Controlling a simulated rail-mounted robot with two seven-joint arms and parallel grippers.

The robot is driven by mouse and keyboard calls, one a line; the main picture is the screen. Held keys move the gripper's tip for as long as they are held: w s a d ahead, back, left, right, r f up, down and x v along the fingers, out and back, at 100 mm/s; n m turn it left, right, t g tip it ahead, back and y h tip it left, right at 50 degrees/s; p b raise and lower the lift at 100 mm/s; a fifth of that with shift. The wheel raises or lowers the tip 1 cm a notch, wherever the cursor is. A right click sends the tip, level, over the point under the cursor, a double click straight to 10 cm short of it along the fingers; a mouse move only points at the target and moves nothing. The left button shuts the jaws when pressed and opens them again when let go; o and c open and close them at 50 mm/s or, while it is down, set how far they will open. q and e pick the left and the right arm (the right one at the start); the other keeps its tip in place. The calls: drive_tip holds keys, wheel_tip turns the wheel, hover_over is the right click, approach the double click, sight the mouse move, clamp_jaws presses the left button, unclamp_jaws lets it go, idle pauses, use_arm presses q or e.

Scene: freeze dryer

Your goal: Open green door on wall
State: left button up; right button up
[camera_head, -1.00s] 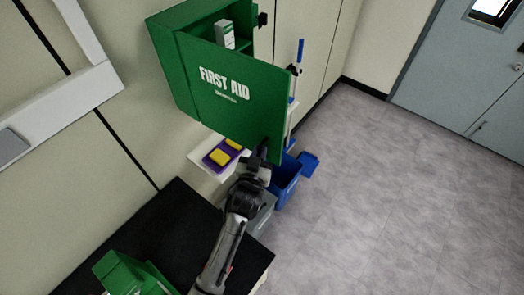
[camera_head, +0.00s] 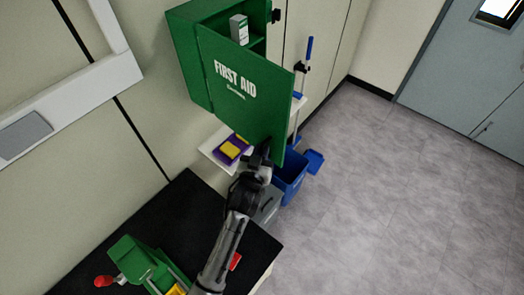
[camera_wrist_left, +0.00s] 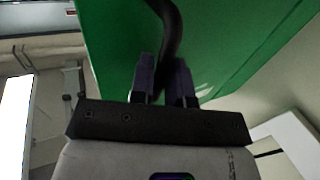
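The green door (camera_head: 241,92), marked FIRST AID, stands partly open on the green wall cabinet (camera_head: 187,58). The gap is on the cabinet's right side, and a white box (camera_head: 239,29) shows on a shelf inside. My left gripper (camera_head: 262,158) is at the door's lower right part. In the left wrist view, a dark curved handle (camera_wrist_left: 168,30) on the green door runs down between the fingers of my left gripper (camera_wrist_left: 163,82), which look closed on it. The handle's lower end is hidden by the fingers. My right gripper is not in view.
A black-topped counter (camera_head: 190,215) below holds a green container (camera_head: 139,262) and a red item. A small white shelf (camera_head: 211,150) with yellow and purple items is under the cabinet. A blue bin (camera_head: 291,178) stands behind my arm. The floor (camera_head: 390,190) at right is clear.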

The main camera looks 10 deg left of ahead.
use_arm(q)
drive_tip(key=o, duration=0.4)
drive_tip(key=shift+c, duration=0.2)
drive_tip(key=shift+s, duration=0.15)
drive_tip(key=s+a+b, duration=0.1)
drive_tip(key=s+b, duration=0.2)
drive_tip(key=s, duration=1)
drive_tip(key=shift+s, duration=0.3)
